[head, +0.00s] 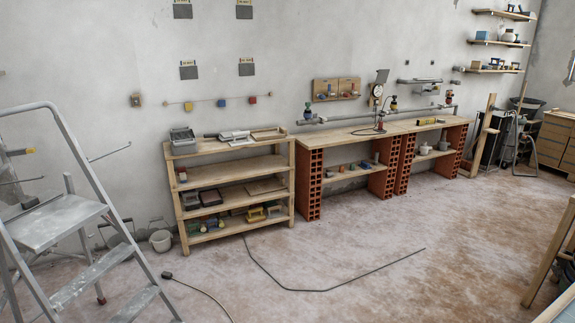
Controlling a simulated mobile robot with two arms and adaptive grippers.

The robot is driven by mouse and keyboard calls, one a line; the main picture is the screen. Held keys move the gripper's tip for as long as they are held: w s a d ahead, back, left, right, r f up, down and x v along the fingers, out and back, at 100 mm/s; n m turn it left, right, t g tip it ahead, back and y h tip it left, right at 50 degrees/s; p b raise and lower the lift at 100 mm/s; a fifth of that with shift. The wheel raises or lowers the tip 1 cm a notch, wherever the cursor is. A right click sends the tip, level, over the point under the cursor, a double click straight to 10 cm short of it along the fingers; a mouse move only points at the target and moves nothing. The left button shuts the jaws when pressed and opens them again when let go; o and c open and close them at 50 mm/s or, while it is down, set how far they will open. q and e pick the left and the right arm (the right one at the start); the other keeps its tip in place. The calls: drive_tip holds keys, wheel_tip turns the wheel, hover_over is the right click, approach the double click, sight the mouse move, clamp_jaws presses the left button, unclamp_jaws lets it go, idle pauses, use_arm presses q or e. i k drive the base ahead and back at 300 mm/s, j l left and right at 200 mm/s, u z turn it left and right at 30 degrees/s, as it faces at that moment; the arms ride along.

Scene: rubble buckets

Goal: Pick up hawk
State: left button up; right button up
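I cannot single out the hawk for certain. On the top of the wooden shelf unit (236,149) lie a grey tray (182,137), a pale flat item (233,135) and a flat wooden-rimmed item (268,133). They are too small to name surely. A flat board (264,187) lies on a lower shelf. Neither of my grippers is in view.
A grey stepladder (65,226) stands at the left front, with buckets (160,240) behind it. A workbench (350,133) on brick supports stands along the wall. A dark cable (330,290) crosses the mostly clear floor. Wooden furniture (552,262) is at the right edge.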

sight(228, 137)
drive_tip(key=i+l, duration=0.1)
drive_tip(key=i, duration=1)
drive_tip(key=i+l, duration=0.1)
drive_tip(key=i, duration=1)
drive_tip(key=i+l+u, duration=0.1)
drive_tip(key=i+u, duration=0.2)
drive_tip(key=i, duration=0.15)
drive_tip(key=i+l+u, duration=0.25)
drive_tip(key=i, duration=0.15)
drive_tip(key=i+l+u, duration=0.3)
drive_tip(key=i, duration=0.15)
drive_tip(key=j, duration=0.1)
